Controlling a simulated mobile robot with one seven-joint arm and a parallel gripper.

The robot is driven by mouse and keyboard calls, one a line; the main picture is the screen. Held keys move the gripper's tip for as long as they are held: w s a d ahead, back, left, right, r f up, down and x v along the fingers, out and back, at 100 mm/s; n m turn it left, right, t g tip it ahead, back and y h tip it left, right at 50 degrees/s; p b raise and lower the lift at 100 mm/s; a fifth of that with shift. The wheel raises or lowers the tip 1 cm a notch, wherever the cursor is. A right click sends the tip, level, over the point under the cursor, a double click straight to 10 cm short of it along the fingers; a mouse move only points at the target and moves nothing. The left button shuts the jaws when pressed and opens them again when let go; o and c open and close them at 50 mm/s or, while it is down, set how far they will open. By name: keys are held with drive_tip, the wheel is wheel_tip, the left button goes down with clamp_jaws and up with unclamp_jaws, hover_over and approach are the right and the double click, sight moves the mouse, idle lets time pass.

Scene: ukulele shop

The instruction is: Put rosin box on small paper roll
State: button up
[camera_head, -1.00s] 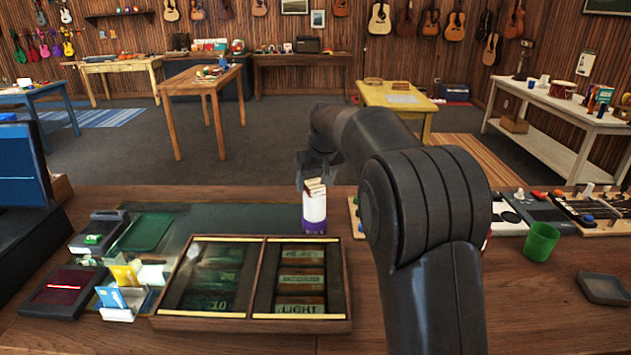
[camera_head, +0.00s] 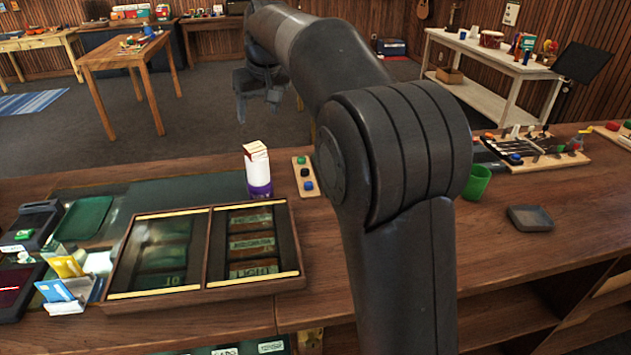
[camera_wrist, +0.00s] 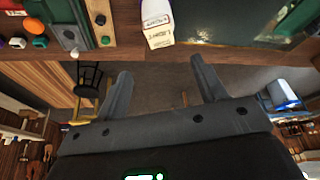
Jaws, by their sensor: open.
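The rosin box (camera_head: 255,150) is a small pale box with brown-red edging. It sits on top of a white upright cylinder (camera_head: 258,173), apparently the small paper roll, with a purple band at its foot, at the counter's far edge. In the wrist view the lettered box (camera_wrist: 159,36) shows at the top, with part of the white cylinder (camera_wrist: 156,9) behind it. My gripper (camera_head: 258,107) is beyond and above the box, apart from it. In the wrist view my gripper (camera_wrist: 160,72) is open with nothing between its fingers.
A wooden display case (camera_head: 205,255) stands in front of the roll. A wooden strip with coloured knobs (camera_head: 306,176) is just right of it. A green cup (camera_head: 476,183) and grey tray (camera_head: 530,218) lie farther right, with bare counter between.

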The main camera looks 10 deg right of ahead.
drive_tip(key=s+d+r+m, duration=0.1)
drive_tip(key=s+d, duration=0.5)
drive_tip(key=s, duration=0.4)
drive_tip(key=s+d+f+m, duration=0.1)
drive_tip(key=s+f, duration=0.3)
drive_tip(key=s, duration=0.5)
drive_tip(key=s+d+f+m+t+h, duration=0.1)
drive_tip(key=s+d+f, duration=0.3)
drive_tip(key=s, duration=0.6)
drive_tip(key=s+d+f+m, duration=0.1)
drive_tip(key=s+d+f, duration=0.1)
drive_tip(key=s+f, duration=0.3)
drive_tip(key=s, duration=0.4)
drive_tip(key=shift+s+d+h, duration=0.15)
drive_tip(key=shift+d+h, duration=0.1)
drive_tip(key=shift+h, duration=0.15)
